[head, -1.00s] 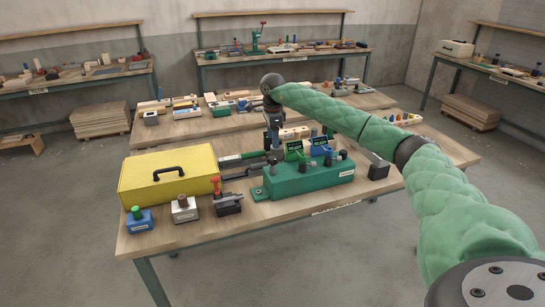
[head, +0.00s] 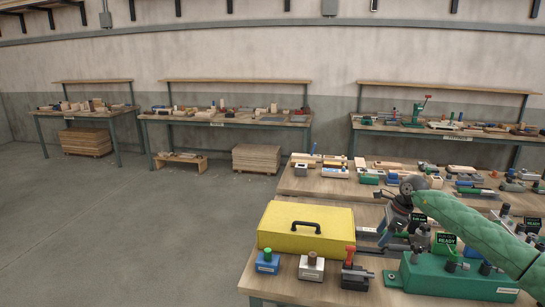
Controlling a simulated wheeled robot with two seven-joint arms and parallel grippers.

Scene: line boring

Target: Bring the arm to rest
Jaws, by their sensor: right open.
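My right arm, in a green quilted sleeve, comes in from the right edge of the head view. Its gripper (head: 388,234) points down over the workbench (head: 225,290), behind the green fixture block (head: 455,277) and to the right of the yellow case (head: 306,228). The gripper is open; its fingertips are small and partly lost among the dark tools behind them. I cannot tell whether it touches anything. My left gripper is not in the view.
Small blue (head: 267,262), white (head: 311,267) and dark red-topped (head: 355,275) holders stand along the bench's front. Little screens reading READY (head: 446,240) stand behind the green block. A second bench behind holds several blocks and tools. The floor (head: 130,225) at left is clear.

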